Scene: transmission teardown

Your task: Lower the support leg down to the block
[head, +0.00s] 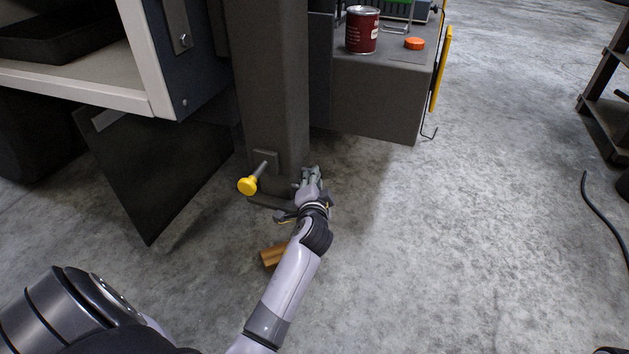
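The support leg (268,75) is a dark grey square column standing upright in the upper middle of the head view. A yellow-knobbed pin (248,185) sticks out from a small plate low on its front. A wooden block (271,255) lies on the floor in front of the leg, partly hidden behind my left forearm. The leg's foot is partly hidden by the gripper. My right gripper is out of view.
A bench shelf (75,87) with a black tray (60,35) stands at the left. A grey cabinet (370,100) with a red can (361,30) and an orange cap (414,43) is behind right. A black cable (597,212) lies far right. The concrete floor between is clear.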

